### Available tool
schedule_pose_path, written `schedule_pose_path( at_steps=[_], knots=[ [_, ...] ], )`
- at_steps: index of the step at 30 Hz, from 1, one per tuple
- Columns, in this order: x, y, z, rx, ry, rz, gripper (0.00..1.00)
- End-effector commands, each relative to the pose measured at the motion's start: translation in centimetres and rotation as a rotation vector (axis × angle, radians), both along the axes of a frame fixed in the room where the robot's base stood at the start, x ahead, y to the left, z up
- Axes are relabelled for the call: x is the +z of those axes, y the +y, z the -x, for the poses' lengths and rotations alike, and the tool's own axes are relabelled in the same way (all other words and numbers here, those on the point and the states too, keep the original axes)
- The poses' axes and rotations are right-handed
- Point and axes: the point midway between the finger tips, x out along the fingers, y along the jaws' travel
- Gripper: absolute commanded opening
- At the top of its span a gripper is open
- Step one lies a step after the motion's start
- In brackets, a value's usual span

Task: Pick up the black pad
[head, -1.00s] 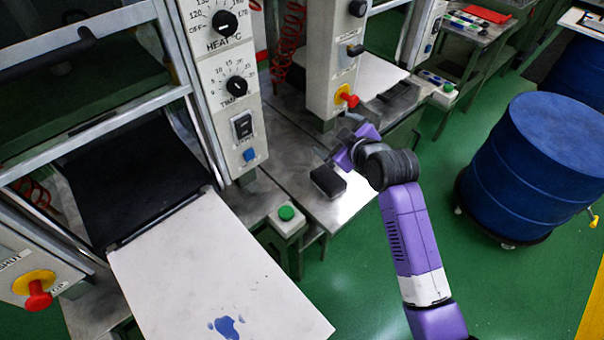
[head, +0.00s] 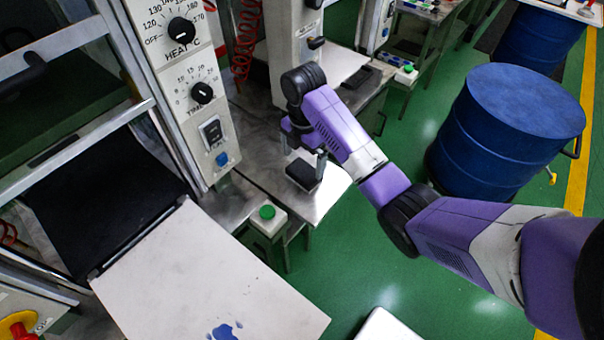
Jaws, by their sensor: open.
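The black pad (head: 302,175) is a small dark block lying on the metal side table (head: 318,205) between the presses. My gripper (head: 303,157) points down over the pad, with its fingers apart. One finger shows at the pad's left back and the other at its right side. My wrist hides part of the space around the fingers. I cannot tell whether the fingers touch the pad.
A green button box (head: 266,217) stands in front of the pad. A white plate (head: 190,275) with a blue stain lies at lower left. A control panel (head: 190,85) rises to the left. A blue barrel (head: 505,135) stands on the right.

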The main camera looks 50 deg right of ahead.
Motion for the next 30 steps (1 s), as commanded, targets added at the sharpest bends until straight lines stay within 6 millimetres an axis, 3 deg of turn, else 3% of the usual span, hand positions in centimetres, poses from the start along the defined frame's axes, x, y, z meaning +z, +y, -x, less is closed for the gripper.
schedule_pose_path(
  at_steps=[13,22,30],
  knots=[
    [-5.3,-0.1,0.2,-0.003,0.000,0.001,1.00],
    [-5.9,-0.1,0.2,-0.002,-0.003,0.002,1.00],
    [-5.9,-0.1,0.2,-0.002,-0.003,0.001,0.49]
  ],
)
